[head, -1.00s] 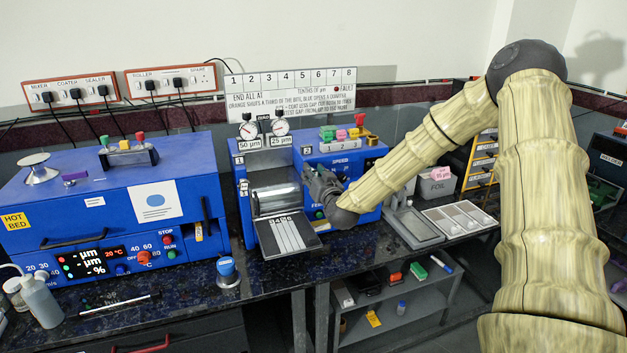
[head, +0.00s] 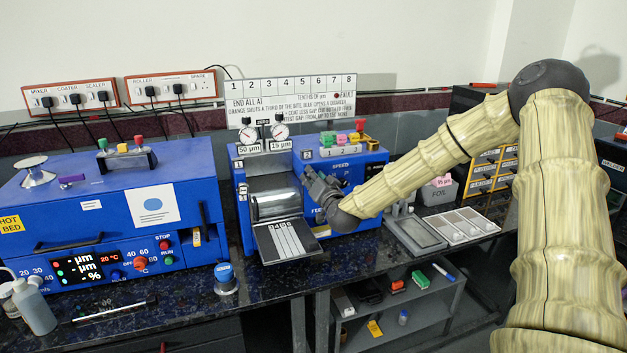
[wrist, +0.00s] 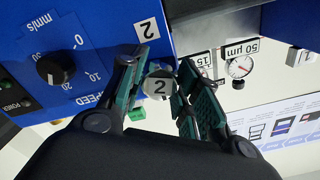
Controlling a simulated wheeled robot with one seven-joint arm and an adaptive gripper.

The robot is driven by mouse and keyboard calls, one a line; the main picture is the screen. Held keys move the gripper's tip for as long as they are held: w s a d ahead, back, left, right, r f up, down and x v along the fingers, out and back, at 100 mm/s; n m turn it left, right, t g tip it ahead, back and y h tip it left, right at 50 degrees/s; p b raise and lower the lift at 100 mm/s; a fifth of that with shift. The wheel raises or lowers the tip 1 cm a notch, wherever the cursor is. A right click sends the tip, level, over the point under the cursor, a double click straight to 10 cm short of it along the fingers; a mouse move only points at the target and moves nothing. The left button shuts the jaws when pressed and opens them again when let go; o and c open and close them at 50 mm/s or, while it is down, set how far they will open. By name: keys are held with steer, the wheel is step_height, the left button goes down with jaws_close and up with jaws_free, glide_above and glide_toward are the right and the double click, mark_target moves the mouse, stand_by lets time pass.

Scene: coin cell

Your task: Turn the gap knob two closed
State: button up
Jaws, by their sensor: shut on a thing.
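The gap knob two (wrist: 159,87), a grey round knob marked 2, sits between the green-padded fingers of my gripper (wrist: 161,74) in the wrist view. The fingers are shut on it. In the head view my gripper (head: 312,180) reaches to the front of the blue roller machine (head: 345,172), just right of the silver roller (head: 276,205), and hides the knob. Two dial gauges stand on top of the machine. The left gauge (head: 248,135) is labelled 50 µm and the right gauge (head: 280,131) 15 µm.
A black speed knob (wrist: 55,70) is beside the gripper on the machine's panel. The hot bed machine (head: 110,215) stands at the left. A grey tray (head: 417,233) and a white sectioned tray (head: 461,226) lie on the dark bench to the right.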

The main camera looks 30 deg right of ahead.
steer(key=shift+d, duration=0.1)
steer(key=o, duration=1.1)
steer(key=shift+c, duration=0.2)
steer(key=shift+s, duration=0.1)
steer(key=v, duration=1.2)
steer(key=shift+f, duration=0.1)
